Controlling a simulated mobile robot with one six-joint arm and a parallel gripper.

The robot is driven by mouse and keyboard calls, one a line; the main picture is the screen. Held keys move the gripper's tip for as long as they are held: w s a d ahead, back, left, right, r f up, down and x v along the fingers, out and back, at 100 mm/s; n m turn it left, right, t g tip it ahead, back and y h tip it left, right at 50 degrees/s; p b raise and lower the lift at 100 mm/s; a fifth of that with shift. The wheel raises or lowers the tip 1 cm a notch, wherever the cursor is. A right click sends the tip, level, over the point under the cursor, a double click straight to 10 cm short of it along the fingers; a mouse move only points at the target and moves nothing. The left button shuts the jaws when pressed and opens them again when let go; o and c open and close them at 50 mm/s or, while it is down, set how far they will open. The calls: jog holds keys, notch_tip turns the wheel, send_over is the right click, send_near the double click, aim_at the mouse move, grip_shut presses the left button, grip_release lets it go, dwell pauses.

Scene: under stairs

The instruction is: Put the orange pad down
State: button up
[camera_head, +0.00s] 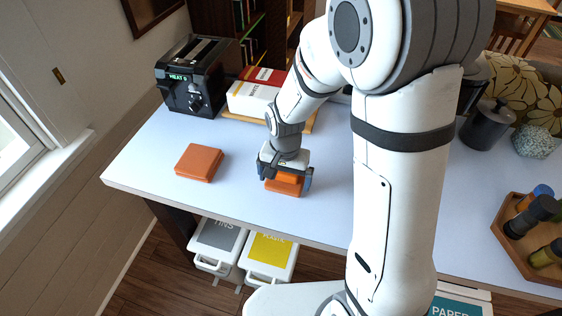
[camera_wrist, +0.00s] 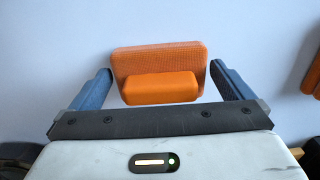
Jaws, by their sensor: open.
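An orange pad (camera_head: 282,190) with a smaller raised orange block on top lies on the pale table near its front edge. In the wrist view this pad (camera_wrist: 128,66) lies between the blue fingers, with a gap on each side. My gripper (camera_head: 286,181) points down over the pad and is open, its fingers apart from the pad's block. A second orange pad (camera_head: 199,162) lies flat on the table to the left. Part of an orange object also shows at the right edge of the wrist view (camera_wrist: 312,76).
A black toaster-like appliance (camera_head: 194,76) and red, yellow and white boxes (camera_head: 252,92) stand at the back. A wooden tray (camera_head: 507,243) with bottles is at the right. Labelled bins (camera_head: 268,252) stand below the front edge. The table between the pads is clear.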

aim_at(285, 175)
notch_tip(285, 175, up, 11)
jog(key=shift+r, duration=0.2)
jog(key=s+d+r+n+t, duration=0.3)
jog(key=s+d+r, duration=0.3)
jog(key=s+d, duration=0.5)
jog(key=shift+s+d+n, duration=0.3)
jog(key=shift+s+n, duration=0.2)
jog(key=shift+s, duration=0.1)
jog(key=shift+r, duration=0.1)
jog(key=shift+s, duration=0.15)
dwell(0.4)
